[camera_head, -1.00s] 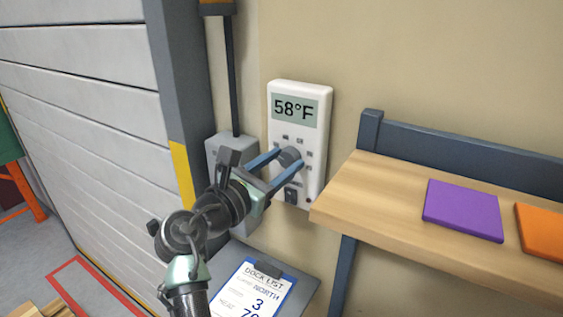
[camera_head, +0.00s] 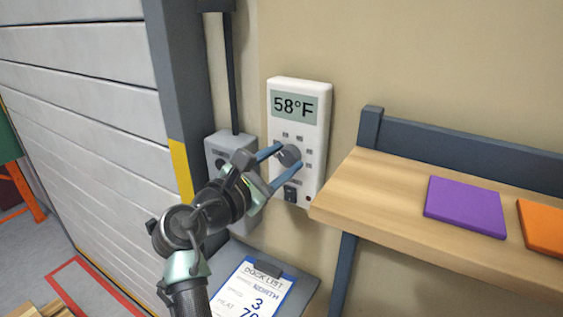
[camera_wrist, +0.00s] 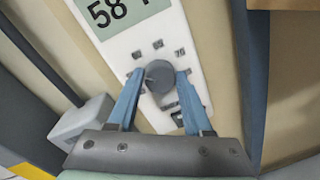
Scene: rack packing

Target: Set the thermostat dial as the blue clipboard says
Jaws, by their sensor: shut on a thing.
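The white thermostat (camera_head: 318,165) is mounted on the wall, and its display (camera_head: 295,106) reads 58°F. Its round grey dial (camera_head: 290,155) sits below the display, with small marks around it. My gripper (camera_head: 280,163) has its two blue fingers on either side of the dial and is shut on it. In the wrist view the dial (camera_wrist: 160,77) is between the fingertips. The blue clipboard (camera_head: 268,271) lies below with a sheet headed DOCK LIST. Its readable parts show NORTH, a 3 and HEAT with a number starting with 7; the bottom is cut off by the frame.
A wooden shelf (camera_head: 390,190) at the right holds a purple pad (camera_head: 465,207) and an orange pad (camera_head: 541,227). A grey wall box (camera_head: 219,146) with a conduit is close left of the thermostat. A dark switch (camera_head: 290,194) is under the dial.

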